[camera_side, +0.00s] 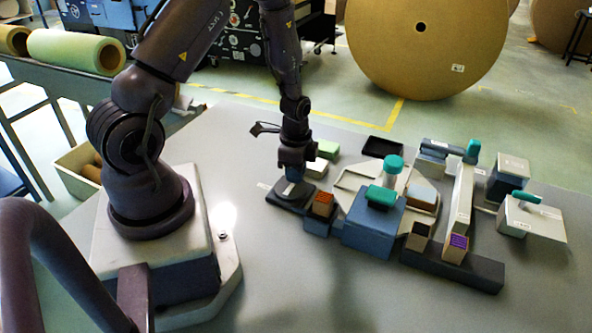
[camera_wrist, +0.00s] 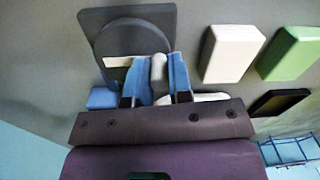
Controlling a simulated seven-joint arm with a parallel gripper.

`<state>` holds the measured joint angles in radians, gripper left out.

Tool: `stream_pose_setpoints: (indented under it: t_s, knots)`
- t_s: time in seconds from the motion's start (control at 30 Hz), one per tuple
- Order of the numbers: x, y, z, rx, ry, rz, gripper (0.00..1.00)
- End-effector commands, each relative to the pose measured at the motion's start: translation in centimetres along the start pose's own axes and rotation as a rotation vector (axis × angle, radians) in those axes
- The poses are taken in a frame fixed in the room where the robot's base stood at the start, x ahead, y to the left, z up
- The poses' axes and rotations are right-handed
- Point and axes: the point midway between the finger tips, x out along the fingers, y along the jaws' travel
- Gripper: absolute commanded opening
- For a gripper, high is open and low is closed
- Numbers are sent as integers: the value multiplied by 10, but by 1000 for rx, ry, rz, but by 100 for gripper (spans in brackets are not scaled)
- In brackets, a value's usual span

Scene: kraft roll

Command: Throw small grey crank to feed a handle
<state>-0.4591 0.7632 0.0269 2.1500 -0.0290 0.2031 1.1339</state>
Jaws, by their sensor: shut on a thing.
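The small grey crank (camera_wrist: 158,72) shows in the wrist view as a grey handle between the blue fingers of my gripper (camera_wrist: 157,75). The fingers are shut on it. The crank sits on a dark grey round base (camera_wrist: 125,38) with a pale label strip. In the side view my gripper (camera_side: 293,176) points down over the dark base (camera_side: 284,194) at the left end of the fixtures. The fingers and wrist hide most of the crank there.
White and green blocks (camera_wrist: 291,53) lie right of the crank in the wrist view. A blue box with a teal knob (camera_side: 382,196), a teal-topped post (camera_side: 393,163) and a dark tray (camera_side: 383,147) stand right of my gripper. The table front is clear.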

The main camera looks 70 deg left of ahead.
Motion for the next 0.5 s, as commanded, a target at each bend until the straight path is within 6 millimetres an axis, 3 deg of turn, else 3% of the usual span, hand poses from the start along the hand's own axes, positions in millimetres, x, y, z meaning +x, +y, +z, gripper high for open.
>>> stream_pose_setpoints:
  t_s: [0.27,0.5]
  knots:
    - [0,0,2,-71,-2,1,0]
    - [0,0,7,-241,-7,2,0]
